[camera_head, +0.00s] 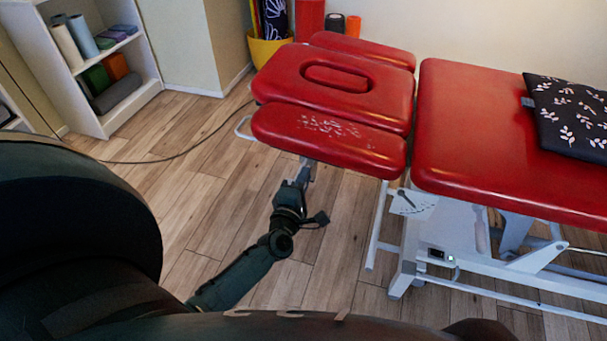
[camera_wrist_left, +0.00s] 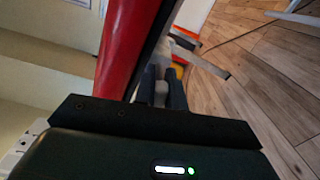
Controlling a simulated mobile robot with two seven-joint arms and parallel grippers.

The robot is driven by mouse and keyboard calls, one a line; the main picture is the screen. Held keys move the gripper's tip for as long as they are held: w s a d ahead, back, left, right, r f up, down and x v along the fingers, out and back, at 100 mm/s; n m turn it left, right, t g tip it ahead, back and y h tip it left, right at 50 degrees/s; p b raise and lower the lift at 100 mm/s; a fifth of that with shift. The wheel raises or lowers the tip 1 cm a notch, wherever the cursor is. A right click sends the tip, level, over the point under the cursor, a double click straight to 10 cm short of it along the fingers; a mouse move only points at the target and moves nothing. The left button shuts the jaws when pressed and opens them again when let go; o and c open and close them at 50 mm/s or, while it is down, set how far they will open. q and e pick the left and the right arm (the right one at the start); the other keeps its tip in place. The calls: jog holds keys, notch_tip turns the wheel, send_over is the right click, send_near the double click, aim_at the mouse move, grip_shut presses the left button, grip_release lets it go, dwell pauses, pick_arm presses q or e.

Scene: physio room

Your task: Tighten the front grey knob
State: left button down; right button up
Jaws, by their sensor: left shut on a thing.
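A red massage table (camera_head: 515,150) stands at the right, with a split red headrest section (camera_head: 340,138) at its left end. My left gripper (camera_head: 303,172) reaches up under the front edge of the near headrest pad. In the left wrist view, the gripper's two fingers (camera_wrist_left: 161,92) are shut on the grey knob (camera_wrist_left: 160,94) beneath the red pad. The knob shows only as a light grey patch between the fingers, and most of it is hidden. In the head view I cannot make it out. My right gripper is not in view.
A dark patterned cushion (camera_head: 570,115) lies on the table. A white shelf (camera_head: 88,70) with rolls and blocks stands at the back left, and a yellow pot (camera_head: 268,50) stands behind the headrest. A dark cable (camera_head: 170,157) crosses the otherwise open wooden floor.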

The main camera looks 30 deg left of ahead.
pick_arm(q)
jog(key=shift+a+f+m+p, duration=0.15)
jog(key=shift+m+p, duration=0.1)
jog(key=shift+m, duration=0.4)
jog(key=shift+a+r+m+p, duration=0.1)
jog(key=shift+m+p, duration=0.1)
jog(key=shift+m, duration=0.45)
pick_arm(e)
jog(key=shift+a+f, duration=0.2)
pick_arm(q)
jog(key=c, duration=1.6)
grip_release()
jog(key=shift+c, duration=0.2)
jog(key=shift+o, duration=0.9)
jog(key=shift+d, duration=0.1)
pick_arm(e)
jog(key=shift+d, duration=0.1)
pick_arm(q)
jog(key=shift+s+d+f, duration=0.1)
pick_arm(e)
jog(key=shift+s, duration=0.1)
